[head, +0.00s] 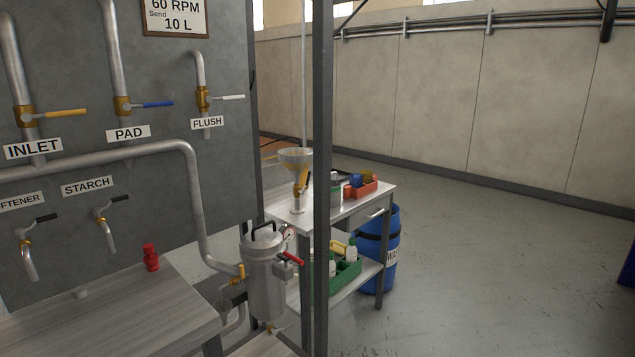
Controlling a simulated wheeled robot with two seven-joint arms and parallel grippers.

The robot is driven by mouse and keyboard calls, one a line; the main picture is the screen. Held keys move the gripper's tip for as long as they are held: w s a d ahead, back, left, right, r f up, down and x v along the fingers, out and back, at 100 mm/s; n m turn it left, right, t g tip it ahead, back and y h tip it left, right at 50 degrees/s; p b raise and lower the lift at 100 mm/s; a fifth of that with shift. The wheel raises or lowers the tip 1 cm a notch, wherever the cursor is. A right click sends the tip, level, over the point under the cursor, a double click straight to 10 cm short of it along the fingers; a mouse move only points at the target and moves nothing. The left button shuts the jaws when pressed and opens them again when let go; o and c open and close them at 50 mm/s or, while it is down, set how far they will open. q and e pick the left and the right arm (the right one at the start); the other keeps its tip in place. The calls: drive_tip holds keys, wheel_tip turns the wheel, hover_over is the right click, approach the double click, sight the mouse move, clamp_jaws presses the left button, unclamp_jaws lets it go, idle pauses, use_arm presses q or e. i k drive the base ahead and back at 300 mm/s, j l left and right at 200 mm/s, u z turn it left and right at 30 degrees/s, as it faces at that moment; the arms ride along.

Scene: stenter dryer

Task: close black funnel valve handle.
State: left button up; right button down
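A metal funnel (296,157) stands over the left part of a metal work table (345,206). Below its cone is a brass valve with a small black handle (307,180). The black handle looks close to upright, tilted slightly, beside the funnel's stem; it is small in the picture, so its exact position is hard to tell. A white foot or cup (297,209) is under the stem. Neither of my grippers is in view.
A dark post (321,120) stands just right of the funnel. A steel canister (265,275) with a red handle (292,258) stands in front. A grey panel with labelled valves (128,132) is at left. A blue barrel (390,237) is behind the table. Floor at right is clear.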

sight(303, 192)
drive_tip(key=i+l+u, duration=0.45)
drive_tip(key=i, duration=0.2)
drive_tip(key=i+l+u, duration=0.4)
drive_tip(key=i+l, duration=0.2)
drive_tip(key=i+l+u, duration=0.45)
drive_tip(key=l, duration=0.4)
